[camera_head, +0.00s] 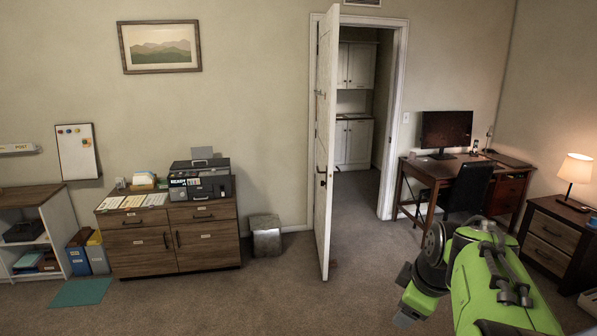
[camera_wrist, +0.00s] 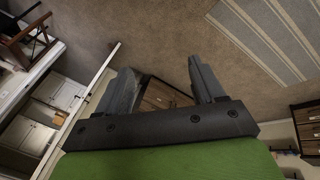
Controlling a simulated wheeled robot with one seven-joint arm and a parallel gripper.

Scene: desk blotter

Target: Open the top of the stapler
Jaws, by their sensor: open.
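I cannot make out a stapler in either view. The wooden desk (camera_head: 431,172) stands at the right of the head view, with a dark monitor (camera_head: 446,130) and several small items too small to tell apart. My gripper (camera_wrist: 160,65) is open in the wrist view, its two dark fingers apart with nothing between them. It is away from the desk, in open air. My green arm shows at the lower right of the head view.
A dark chair (camera_head: 468,188) stands at the desk's front. A nightstand (camera_head: 548,240) with a lit lamp (camera_head: 575,170) is at the right. The white door (camera_head: 325,140) stands open. A wooden cabinet (camera_head: 140,248) is at the left. The carpet (camera_head: 270,300) between is mostly clear.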

